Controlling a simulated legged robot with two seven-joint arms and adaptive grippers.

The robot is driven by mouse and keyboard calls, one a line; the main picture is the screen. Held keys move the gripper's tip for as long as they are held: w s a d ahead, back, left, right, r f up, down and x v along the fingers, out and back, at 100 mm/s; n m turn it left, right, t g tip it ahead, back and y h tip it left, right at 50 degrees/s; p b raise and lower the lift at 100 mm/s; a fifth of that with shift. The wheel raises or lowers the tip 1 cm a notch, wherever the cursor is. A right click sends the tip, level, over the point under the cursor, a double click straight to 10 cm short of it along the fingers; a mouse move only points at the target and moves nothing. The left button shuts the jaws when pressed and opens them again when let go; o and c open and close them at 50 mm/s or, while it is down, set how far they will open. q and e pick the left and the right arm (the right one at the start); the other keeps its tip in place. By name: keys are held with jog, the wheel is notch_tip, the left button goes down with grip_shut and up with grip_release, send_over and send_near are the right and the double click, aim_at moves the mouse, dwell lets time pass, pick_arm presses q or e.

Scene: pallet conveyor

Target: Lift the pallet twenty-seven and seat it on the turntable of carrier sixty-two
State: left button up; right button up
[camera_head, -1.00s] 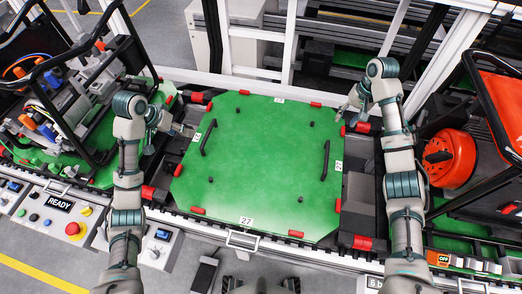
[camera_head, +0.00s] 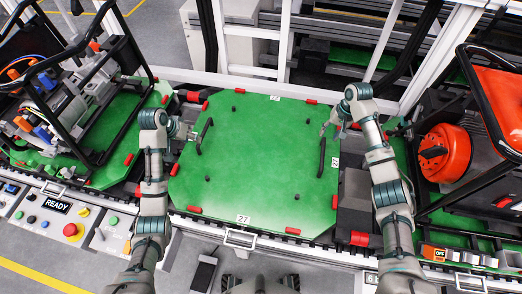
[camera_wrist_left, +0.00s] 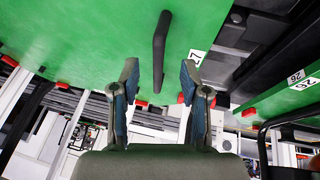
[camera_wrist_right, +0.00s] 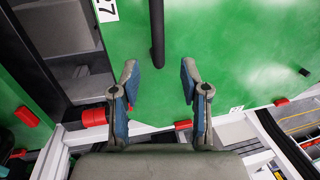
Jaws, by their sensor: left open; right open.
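The green pallet twenty-seven (camera_head: 260,180) lies flat in the middle of the line, with a "27" label on its near edge. It has a black left handle (camera_head: 204,136) and a black right handle (camera_head: 321,158). My left gripper (camera_head: 189,133) is open just left of the left handle. In the left wrist view the handle's end (camera_wrist_left: 159,50) shows between the open fingers (camera_wrist_left: 158,80). My right gripper (camera_head: 326,130) is open at the far end of the right handle. In the right wrist view that handle (camera_wrist_right: 157,35) ends between the fingertips (camera_wrist_right: 158,76). I cannot tell any contact.
A loaded green pallet (camera_head: 120,150) with a black frame stands at the left. Another, with a red-orange machine (camera_head: 446,150), stands at the right. White posts (camera_head: 285,45) rise behind the pallet. A control panel reading READY (camera_head: 57,204) is at the front left.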

aim_at(324, 140)
pick_arm(q)
jog(key=x, duration=0.5)
jog(key=shift+w+d+f, duration=0.1)
jog(key=shift+d+f, duration=0.2)
jog(key=shift+d, duration=0.05)
pick_arm(e)
jog(key=f, duration=0.5)
jog(key=shift+w+a+f, duration=0.2)
jog(key=shift+a+f, duration=0.05)
jog(key=shift+f, duration=0.1)
pick_arm(q)
jog(key=shift+w+a+f, duration=0.15)
jog(key=shift+f, duration=0.35)
pick_arm(e)
jog(key=shift+a+f, duration=0.4)
jog(key=shift+f, duration=0.05)
pick_arm(q)
grip_shut()
pick_arm(e)
jog(key=shift+d, duration=0.2)
grip_shut()
pick_arm(q)
jog(key=shift+w+r, duration=0.15)
jog(key=shift+r, duration=0.15)
pick_arm(e)
jog(key=shift+w+r, duration=0.1)
jog(key=shift+r, duration=0.15)
